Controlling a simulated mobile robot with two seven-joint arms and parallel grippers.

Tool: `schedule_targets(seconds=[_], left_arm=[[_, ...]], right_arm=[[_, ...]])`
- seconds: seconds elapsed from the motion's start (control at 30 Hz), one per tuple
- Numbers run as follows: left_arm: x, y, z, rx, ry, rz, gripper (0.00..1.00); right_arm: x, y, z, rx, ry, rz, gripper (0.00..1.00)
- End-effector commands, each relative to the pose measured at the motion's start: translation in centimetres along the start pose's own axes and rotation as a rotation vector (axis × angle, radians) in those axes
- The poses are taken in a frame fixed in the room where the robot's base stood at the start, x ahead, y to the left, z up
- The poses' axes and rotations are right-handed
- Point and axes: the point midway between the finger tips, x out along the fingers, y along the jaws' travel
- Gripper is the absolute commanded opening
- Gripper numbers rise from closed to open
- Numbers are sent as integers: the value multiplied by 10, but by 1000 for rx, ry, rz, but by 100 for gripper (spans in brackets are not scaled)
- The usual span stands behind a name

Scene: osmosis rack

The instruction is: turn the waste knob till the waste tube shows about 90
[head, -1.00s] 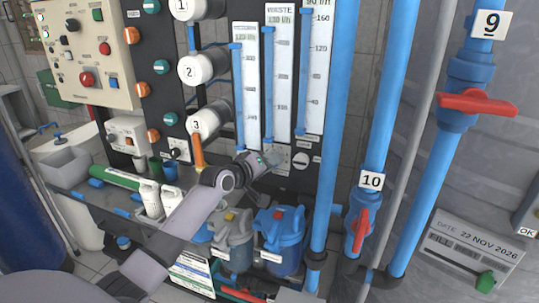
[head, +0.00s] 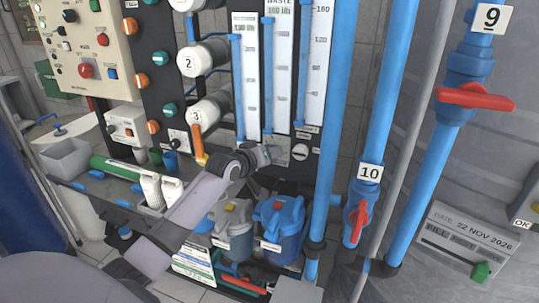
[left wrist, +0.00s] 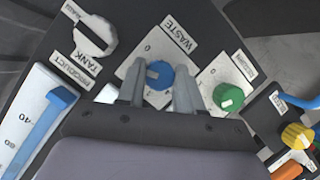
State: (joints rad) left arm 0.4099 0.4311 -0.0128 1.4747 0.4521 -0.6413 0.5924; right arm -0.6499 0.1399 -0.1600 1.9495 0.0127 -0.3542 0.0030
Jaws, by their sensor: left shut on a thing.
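The blue waste knob (left wrist: 160,75) sits on a white plate marked WASTE in the left wrist view. My left gripper (left wrist: 158,84) is shut on it, one finger on each side. In the head view my left gripper (head: 268,154) reaches the panel below the tubes and hides the knob. The waste tube (head: 268,75) stands in the middle of three, beside its white scale (head: 281,75). Its reading is too small to tell. My right gripper is not in view.
A green knob (left wrist: 229,97) sits close to the right of my fingers, and a white knob (left wrist: 95,32) to the upper left.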

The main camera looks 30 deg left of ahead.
Motion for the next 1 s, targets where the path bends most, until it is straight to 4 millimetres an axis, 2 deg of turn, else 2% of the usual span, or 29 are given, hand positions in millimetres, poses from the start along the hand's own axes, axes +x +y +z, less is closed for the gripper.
schedule_targets(seconds=[0.03, 0.07, 0.1, 0.13, 0.57, 1.0], left_arm=[[0, 1, -1, 0, 2, 3, 5], [0, 1, -1, -1, 2, 3, 42], [0, 1, -1, -1, 2, 3, 55], [0, 1, 0, -1, 2, 3, 61], [-6, 0, 0, -2, 0, 1, 61], [-55, 0, 1, 0, 0, 2, 61]], right_arm=[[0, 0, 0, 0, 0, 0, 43], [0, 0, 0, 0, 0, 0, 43], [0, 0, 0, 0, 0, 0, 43], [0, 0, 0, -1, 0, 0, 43], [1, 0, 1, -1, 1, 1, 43], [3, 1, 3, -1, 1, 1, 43]])
